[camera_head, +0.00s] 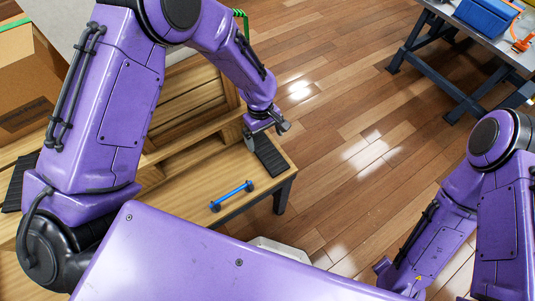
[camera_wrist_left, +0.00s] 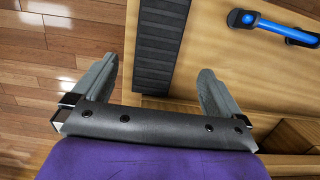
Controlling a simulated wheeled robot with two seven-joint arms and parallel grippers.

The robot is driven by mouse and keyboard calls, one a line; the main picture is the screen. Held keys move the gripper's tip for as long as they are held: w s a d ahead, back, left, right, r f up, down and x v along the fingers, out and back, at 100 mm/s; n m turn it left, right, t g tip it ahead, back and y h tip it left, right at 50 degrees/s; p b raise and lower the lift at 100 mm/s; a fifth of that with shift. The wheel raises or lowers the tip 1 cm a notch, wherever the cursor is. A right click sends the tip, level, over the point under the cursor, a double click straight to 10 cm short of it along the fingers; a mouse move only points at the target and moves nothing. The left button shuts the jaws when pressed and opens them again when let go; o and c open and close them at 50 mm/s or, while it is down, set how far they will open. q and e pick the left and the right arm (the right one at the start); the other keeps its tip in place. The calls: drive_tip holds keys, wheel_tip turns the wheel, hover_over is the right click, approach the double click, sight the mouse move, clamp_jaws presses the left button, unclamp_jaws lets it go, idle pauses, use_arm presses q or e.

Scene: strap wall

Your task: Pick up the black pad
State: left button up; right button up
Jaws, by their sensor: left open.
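The black pad (camera_head: 269,156) is a flat, ribbed, dark strip lying on the wooden bench (camera_head: 190,190) along its right-hand edge. In the left wrist view the pad (camera_wrist_left: 160,45) runs from the top of the picture down between the two fingers. My left gripper (camera_head: 267,126) is at the pad's far end, open and empty. In the wrist view its fingers (camera_wrist_left: 158,80) stand apart on either side of the pad's near end, the left one beyond the bench edge over the floor, the right one over wood. Whether they touch the pad cannot be told. My right gripper is out of view.
A blue bar with black ends (camera_head: 231,196) lies on the bench near the pad. Cardboard boxes (camera_head: 30,85) and another dark ribbed piece (camera_head: 17,185) are at the left. A wooden slatted structure (camera_head: 200,95) stands behind the bench. A metal table (camera_head: 500,45) carries a blue box (camera_head: 485,15).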

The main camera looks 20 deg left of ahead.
sight(267, 152)
use_arm(q)
drive_tip(key=f, duration=0.7)
drive_tip(key=shift+d+f, duration=0.3)
drive_tip(key=c, duration=1.1)
